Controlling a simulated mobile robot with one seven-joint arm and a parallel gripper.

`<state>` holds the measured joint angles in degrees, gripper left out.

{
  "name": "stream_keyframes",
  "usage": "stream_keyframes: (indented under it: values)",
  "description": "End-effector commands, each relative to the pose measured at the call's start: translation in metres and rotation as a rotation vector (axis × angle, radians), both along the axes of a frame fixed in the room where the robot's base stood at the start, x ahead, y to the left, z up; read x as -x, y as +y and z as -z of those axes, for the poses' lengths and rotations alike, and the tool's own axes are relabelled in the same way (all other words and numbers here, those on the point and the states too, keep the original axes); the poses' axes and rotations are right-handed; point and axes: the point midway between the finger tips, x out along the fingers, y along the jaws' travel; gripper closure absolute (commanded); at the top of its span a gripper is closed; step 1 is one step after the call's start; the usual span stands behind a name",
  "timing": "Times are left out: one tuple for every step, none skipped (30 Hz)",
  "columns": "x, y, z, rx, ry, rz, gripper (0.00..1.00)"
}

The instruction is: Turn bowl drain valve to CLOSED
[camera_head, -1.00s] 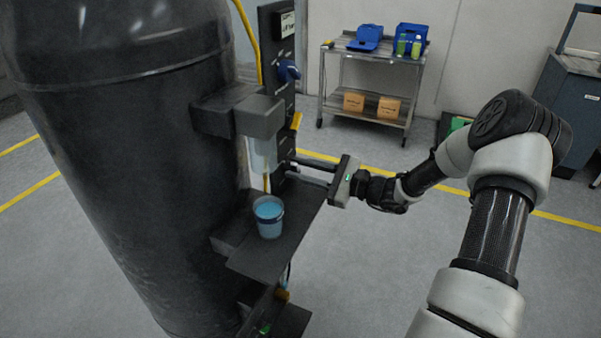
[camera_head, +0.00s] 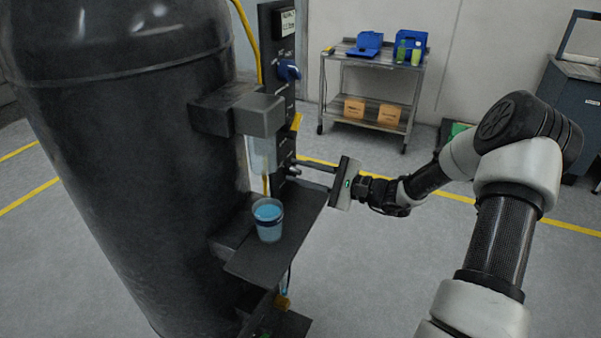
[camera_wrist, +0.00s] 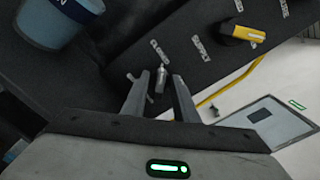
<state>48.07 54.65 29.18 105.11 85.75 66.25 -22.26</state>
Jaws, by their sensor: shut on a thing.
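My gripper (camera_head: 298,169) reaches left to the lower part of the dark upright panel (camera_head: 276,75), beside the shelf of the machine. In the wrist view my gripper (camera_wrist: 161,82) has its two fingers on either side of a small grey metal lever (camera_wrist: 160,80) on the dark panel and is shut on it. The word CLOSED is printed just above this lever, and SUPPLY to its right. No drain label is readable. The fingers hide part of the lever and its base. In the head view the lever is too small to make out.
A blue-filled cup (camera_head: 268,220) stands on the dark shelf (camera_head: 262,262), left of my gripper. A yellow handle (camera_wrist: 243,31) sits on the panel. The large black tank (camera_head: 120,130) fills the left. A metal cart (camera_head: 370,85) stands behind.

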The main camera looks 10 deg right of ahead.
Motion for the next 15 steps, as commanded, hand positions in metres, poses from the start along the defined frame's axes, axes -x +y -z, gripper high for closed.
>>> stream_keyframes:
  values:
    - [0.0005,-0.0009,0.0013,0.003,0.002,0.001,0.96]
    - [0.0005,-0.0009,0.0013,0.003,0.002,0.001,0.96]
    - [0.0005,-0.0009,0.0013,0.003,0.002,0.001,0.96]
    - [0.0005,-0.0009,0.0013,0.003,0.002,0.001,0.96]
    - [0.0004,-0.0009,0.0013,0.003,0.002,0.001,0.96]
    - [0.0003,-0.001,0.0013,0.002,0.002,0.001,0.69]
    - [0.0003,-0.0009,0.0012,0.002,0.002,0.001,0.64]
    - [0.0003,-0.0009,0.0011,0.002,0.001,0.001,0.58]
    - [0.0003,-0.0007,0.001,0.001,0.002,0.001,0.56]
    - [0.0002,-0.0007,0.0009,0.001,0.002,0.001,0.56]
    - [0.0002,-0.0006,0.0008,0.001,0.002,0.001,0.56]
    - [0.0002,-0.0006,0.0007,0.001,0.002,0.0,0.56]
    - [0.0002,-0.0005,0.0006,0.001,0.002,0.0,0.56]
    - [0.0001,-0.0004,0.0006,0.001,0.002,0.0,0.56]
    - [0.0001,-0.0004,0.0004,0.0,0.001,0.001,0.56]
